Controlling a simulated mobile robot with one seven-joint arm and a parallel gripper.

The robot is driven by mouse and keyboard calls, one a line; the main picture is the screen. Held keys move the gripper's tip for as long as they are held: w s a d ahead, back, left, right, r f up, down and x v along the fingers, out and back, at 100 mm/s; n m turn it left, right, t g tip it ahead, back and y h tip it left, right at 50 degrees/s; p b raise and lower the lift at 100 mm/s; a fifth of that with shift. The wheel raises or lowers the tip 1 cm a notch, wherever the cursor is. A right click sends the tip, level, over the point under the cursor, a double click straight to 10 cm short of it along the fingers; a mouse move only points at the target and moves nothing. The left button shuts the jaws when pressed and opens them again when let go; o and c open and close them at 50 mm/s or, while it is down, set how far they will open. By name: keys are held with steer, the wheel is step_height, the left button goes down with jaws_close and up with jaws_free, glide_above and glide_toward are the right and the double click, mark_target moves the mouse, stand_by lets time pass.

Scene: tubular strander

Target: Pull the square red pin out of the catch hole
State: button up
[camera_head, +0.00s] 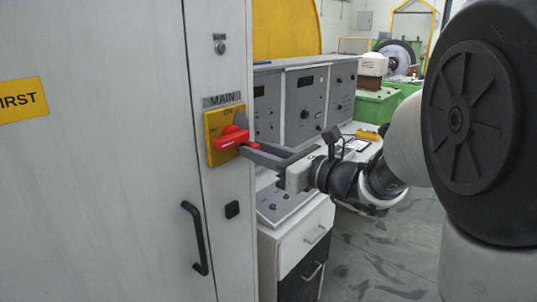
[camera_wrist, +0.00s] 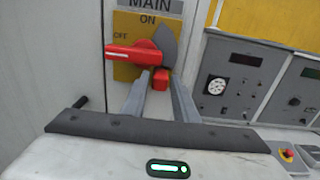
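The square red pin (camera_wrist: 161,79) sits at the lower right of the red rotary handle in the wrist view, by the lower end of a grey catch plate (camera_wrist: 166,45). My gripper (camera_wrist: 160,76) reaches in from the front. The red handle (camera_wrist: 132,52) points left, toward OFF, on a yellow plate (camera_head: 213,157). In the head view my gripper (camera_head: 252,149) meets the switch from the right. The catch hole is hidden.
The switch is on a grey cabinet (camera_head: 160,190) with a black door handle (camera_head: 194,237) below left. A control desk with grey instrument panels (camera_head: 305,105) stands close behind my gripper. Drawers (camera_head: 302,245) are below it. Open floor lies at the lower right.

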jaws_close()
steer(key=shift+v, duration=2.55)
